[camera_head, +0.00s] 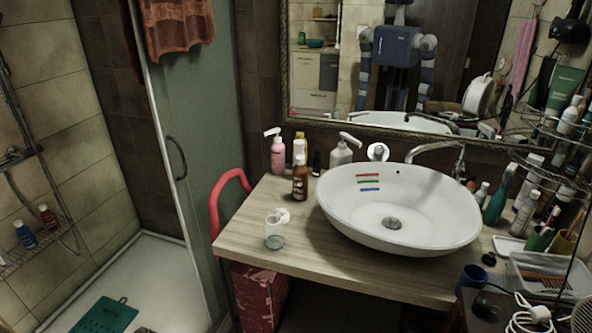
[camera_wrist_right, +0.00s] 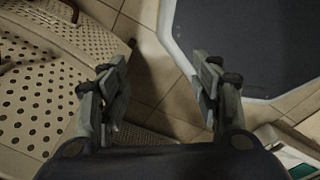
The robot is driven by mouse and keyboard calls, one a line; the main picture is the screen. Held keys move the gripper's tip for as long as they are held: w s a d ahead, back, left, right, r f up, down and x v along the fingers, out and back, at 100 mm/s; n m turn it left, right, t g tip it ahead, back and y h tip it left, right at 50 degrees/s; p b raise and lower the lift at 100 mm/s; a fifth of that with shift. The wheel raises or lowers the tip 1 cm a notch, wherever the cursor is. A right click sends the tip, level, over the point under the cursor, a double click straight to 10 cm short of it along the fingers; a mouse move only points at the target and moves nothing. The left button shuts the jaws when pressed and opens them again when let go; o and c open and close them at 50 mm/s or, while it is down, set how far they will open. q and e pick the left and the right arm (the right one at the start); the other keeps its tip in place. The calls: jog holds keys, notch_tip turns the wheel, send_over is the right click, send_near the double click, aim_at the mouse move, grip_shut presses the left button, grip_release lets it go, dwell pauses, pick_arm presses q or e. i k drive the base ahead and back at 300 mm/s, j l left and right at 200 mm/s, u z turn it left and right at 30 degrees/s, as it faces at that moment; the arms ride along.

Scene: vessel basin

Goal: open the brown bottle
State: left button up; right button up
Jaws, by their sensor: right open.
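A small brown bottle (camera_head: 300,182) stands upright on the wooden counter, left of the white basin, in the head view. Neither gripper shows directly in the head view.
A glass (camera_head: 274,232) stands in front. The white basin (camera_head: 398,208) fills the counter's middle. A perforated beige surface (camera_wrist_right: 50,95) lies beside my right gripper.

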aim_at(300, 171)
jog(key=i+j+z, duration=0.5)
jog(key=i+j, duration=0.2)
jog(key=i+j+z, duration=0.25)
jog(key=j, duration=0.35)
jog(key=i+l, duration=0.05)
